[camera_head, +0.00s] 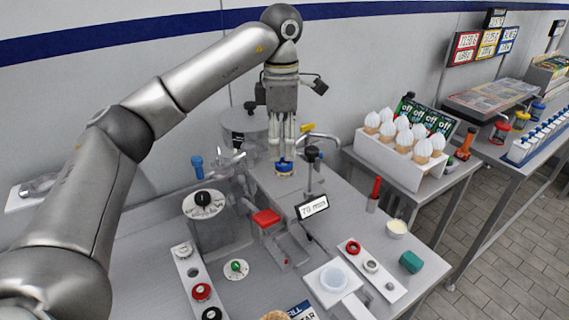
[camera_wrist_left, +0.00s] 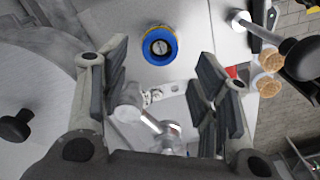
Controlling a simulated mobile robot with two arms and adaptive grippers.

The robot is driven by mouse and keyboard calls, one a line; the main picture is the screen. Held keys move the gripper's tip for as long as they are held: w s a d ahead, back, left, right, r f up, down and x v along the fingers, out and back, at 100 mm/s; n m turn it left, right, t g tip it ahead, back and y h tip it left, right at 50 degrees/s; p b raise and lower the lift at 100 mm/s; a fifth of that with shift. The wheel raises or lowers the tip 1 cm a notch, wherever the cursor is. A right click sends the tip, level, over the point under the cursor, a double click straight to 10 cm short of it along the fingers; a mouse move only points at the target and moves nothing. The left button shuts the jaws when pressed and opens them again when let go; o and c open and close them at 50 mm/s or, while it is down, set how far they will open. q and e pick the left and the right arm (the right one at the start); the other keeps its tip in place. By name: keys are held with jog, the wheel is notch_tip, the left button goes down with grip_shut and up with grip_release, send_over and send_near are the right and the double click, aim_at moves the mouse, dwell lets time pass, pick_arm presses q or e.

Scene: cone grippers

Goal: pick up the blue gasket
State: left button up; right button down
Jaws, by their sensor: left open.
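The blue gasket (camera_head: 285,173) is a small ring on the grey work surface, under my left gripper (camera_head: 284,157) in the head view. In the left wrist view the blue gasket (camera_wrist_left: 150,57) is a thick blue ring with yellow on its upper edge and a metal centre. My left gripper (camera_wrist_left: 162,72) is open, its dark fingers spread left and right, with the ring beyond the gap between them. Nothing is between the fingers that I can tell is held. My right gripper is not in view.
A post with a black knob (camera_head: 313,153) stands right of the gasket, and a round metal drum (camera_head: 240,124) behind left. A "79 mm" sign (camera_head: 312,207) stands in front. A white holder with cones (camera_head: 400,160) is farther right.

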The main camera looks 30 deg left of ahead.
aim_at(282, 165)
pick_arm(q)
notch_tip(282, 165, down, 2)
jog(key=shift+f+p, duration=0.25)
jog(key=shift+p, duration=0.4)
jog(key=shift+a+f, duration=0.15)
jog(key=shift+f, duration=0.55)
jog(key=c, duration=0.6)
jog(key=shift+c, duration=0.9)
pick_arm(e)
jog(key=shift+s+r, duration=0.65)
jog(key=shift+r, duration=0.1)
